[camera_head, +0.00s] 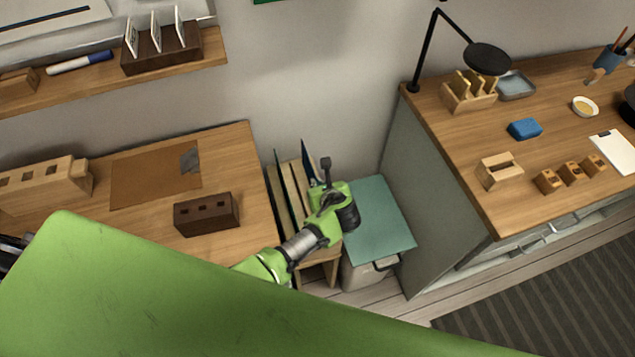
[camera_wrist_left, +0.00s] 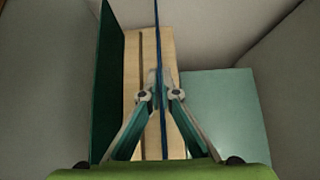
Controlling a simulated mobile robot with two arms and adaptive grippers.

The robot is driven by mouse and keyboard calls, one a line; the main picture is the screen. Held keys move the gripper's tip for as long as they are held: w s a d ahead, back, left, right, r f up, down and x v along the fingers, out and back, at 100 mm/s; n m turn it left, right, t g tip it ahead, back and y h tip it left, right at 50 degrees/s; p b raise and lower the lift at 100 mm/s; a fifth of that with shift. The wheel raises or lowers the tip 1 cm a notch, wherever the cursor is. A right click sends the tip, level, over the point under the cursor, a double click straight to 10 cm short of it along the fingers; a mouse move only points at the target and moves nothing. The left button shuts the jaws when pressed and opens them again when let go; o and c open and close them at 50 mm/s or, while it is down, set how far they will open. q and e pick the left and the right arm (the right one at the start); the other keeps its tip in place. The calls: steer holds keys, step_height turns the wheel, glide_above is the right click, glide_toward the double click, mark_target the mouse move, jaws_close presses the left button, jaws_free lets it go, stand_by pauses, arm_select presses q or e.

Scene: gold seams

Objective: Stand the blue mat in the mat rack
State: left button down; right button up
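The blue mat (camera_wrist_left: 157,35) is a thin upright sheet seen edge-on in the left wrist view, and its dark blue upper part (camera_head: 308,160) shows in the head view. My left gripper (camera_wrist_left: 160,82) has its fingers closed against both faces of the mat. In the head view my left gripper (camera_head: 337,200) hangs over the wooden mat rack (camera_head: 291,190), hiding part of it. The slotted rack top (camera_wrist_left: 130,70) lies below the fingers. A dark green mat (camera_wrist_left: 108,80) stands upright to the left. Whether the blue mat's lower edge sits in a slot is hidden. My right gripper is not in view.
A bin with a teal lid (camera_head: 375,220) stands right of the rack, beside a tall grey cabinet side (camera_head: 415,190). A wooden table (camera_head: 245,165) with a dark brown block (camera_head: 206,214) is close on the left. The wall is behind.

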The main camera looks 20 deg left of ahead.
arm_select(q)
steer(key=shift+f+b, duration=0.3)
steer(key=shift+f, duration=0.15)
stand_by(0.4)
steer(key=c, duration=2.2)
jaws_free()
steer(key=shift+f, duration=0.1)
steer(key=shift+p+v, duration=0.8)
steer(key=shift+p, duration=0.1)
steer(key=p+v, duration=0.4)
steer(key=shift+s+d+r+p, duration=0.1)
steer(key=shift+s+r+p, duration=0.05)
steer(key=shift+r+p, duration=0.2)
steer(key=p+v, duration=0.2)
steer(key=shift+s+d+r, duration=0.1)
steer(key=shift+s+r, duration=0.05)
steer(key=shift+s+d, duration=0.1)
steer(key=shift+s, duration=0.05)
